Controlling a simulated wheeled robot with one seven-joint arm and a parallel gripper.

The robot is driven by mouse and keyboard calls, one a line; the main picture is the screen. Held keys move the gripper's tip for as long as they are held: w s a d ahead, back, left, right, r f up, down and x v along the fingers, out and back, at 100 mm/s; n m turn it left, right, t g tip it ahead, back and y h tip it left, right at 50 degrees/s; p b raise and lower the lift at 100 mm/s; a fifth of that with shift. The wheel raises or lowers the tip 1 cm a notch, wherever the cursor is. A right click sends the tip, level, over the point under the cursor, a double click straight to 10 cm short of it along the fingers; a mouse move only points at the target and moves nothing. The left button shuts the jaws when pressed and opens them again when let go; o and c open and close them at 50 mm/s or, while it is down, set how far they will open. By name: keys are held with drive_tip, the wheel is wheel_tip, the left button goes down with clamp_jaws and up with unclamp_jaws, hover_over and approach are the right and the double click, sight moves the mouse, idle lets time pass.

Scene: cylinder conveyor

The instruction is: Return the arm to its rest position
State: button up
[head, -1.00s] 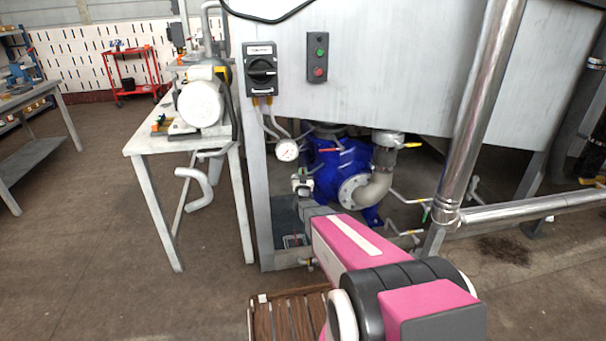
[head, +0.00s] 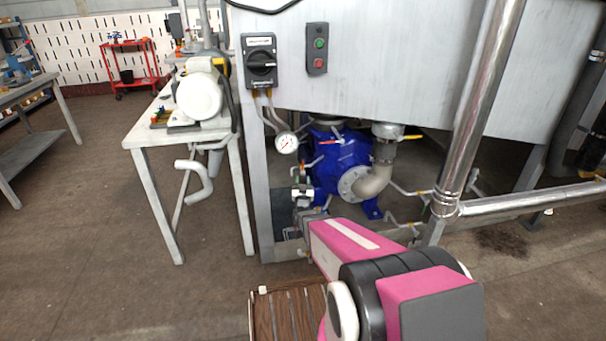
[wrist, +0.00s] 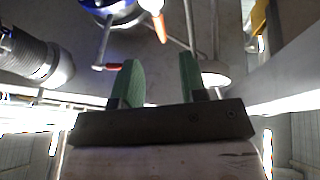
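My arm, pink and black, reaches forward from the lower right of the head view. My gripper (head: 302,191) is at its far end, small, in front of the blue pump and below the round gauge. In the wrist view, my gripper (wrist: 160,82) shows two green fingers standing apart with a clear gap between them. Nothing is held between them. A red-tipped handle and part of the blue pump show beyond the fingers in the wrist view.
The blue pump (head: 341,165) sits under the large metal tank (head: 400,75). A workbench (head: 150,137) stands to the left. A wooden slatted surface (head: 290,315) is below my arm. Floor at left is open.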

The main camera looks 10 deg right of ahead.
drive_tip(key=shift+v, duration=0.85)
drive_tip(key=s+a+r+n+g+y, duration=0.1)
drive_tip(key=s+g+y, duration=0.1)
drive_tip(key=s+g, duration=0.9)
drive_tip(key=s+a+r+n+g+y, duration=0.1)
drive_tip(key=s+r+g+y, duration=0.1)
drive_tip(key=s+g, duration=0.9)
drive_tip(key=s, duration=0.5)
drive_tip(key=shift+r+n+y, duration=0.3)
drive_tip(key=shift+s+a, duration=0.1)
